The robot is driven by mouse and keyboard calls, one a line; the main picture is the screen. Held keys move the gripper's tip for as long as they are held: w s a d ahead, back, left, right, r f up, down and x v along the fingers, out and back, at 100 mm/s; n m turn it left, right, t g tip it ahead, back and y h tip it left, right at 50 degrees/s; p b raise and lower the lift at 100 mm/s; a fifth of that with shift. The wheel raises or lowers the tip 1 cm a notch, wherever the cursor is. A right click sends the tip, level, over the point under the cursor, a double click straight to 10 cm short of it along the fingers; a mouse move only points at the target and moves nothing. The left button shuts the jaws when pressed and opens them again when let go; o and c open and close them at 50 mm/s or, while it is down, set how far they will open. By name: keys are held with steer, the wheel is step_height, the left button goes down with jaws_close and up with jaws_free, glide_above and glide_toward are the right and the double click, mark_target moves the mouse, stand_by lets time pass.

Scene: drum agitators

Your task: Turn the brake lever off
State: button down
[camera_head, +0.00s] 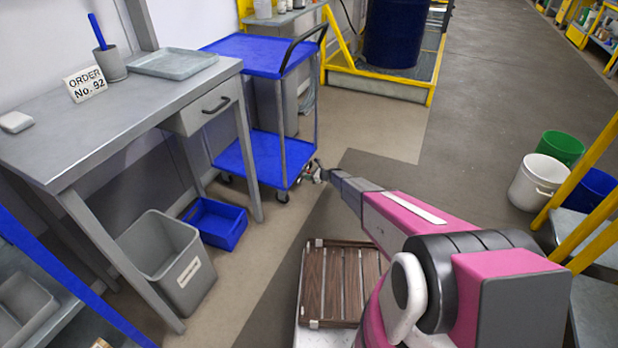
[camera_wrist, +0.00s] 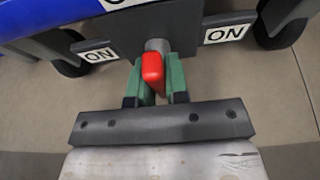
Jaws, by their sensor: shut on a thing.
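The red brake lever (camera_wrist: 152,68) is in the middle of the wrist view, on a grey mount under the blue cart. In the head view my gripper (camera_head: 317,172) is at the low right corner of the blue cart (camera_head: 262,155), near a caster. The lever itself is too small to make out there.
A grey workbench (camera_head: 110,125) stands left of the cart, with a grey bin (camera_head: 165,255) and a blue bin (camera_head: 215,222) beneath. A yellow-framed drum station (camera_head: 395,85) is behind. Buckets (camera_head: 540,182) stand at right. Floor between is clear.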

steer(key=c, duration=1.1)
jaws_free()
steer(key=v, duration=1)
steer(key=shift+d+r, duration=0.1)
steer(key=shift+d, duration=0.2)
